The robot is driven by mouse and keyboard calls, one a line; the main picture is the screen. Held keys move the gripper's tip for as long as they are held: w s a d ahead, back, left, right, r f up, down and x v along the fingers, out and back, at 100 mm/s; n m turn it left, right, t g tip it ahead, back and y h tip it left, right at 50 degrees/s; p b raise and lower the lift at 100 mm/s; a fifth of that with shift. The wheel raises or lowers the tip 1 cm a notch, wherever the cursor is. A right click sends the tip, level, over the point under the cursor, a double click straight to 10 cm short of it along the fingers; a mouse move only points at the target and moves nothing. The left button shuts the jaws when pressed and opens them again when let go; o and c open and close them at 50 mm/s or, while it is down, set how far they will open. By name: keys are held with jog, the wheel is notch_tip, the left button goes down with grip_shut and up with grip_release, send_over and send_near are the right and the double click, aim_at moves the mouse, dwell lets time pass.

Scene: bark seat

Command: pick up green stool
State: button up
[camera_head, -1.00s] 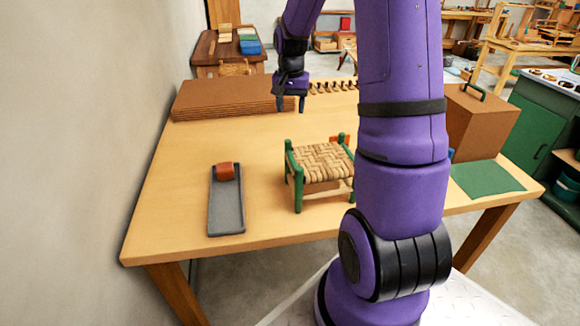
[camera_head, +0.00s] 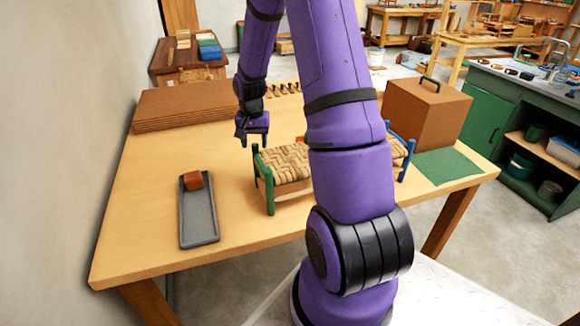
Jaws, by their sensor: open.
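The green stool (camera_head: 286,164) has green legs and a woven tan seat. It stands upright on the wooden table (camera_head: 140,220), and its right side is hidden behind my arm. My gripper (camera_head: 244,142) is open and empty. It points down to the upper left of the stool, apart from it. A blue-framed stool (camera_head: 401,149) with a woven seat shows partly from behind my arm on the right.
A grey tray (camera_head: 199,226) with an orange-brown block (camera_head: 193,180) lies at the left. Stacked brown sheets (camera_head: 180,105) lie at the back left. A brown box (camera_head: 428,112) with a handle and a green mat (camera_head: 448,166) are at the right. Table between tray and stool is clear.

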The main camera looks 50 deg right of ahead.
jog(key=shift+f, duration=0.4)
grip_shut()
jog(key=shift+r, duration=0.1)
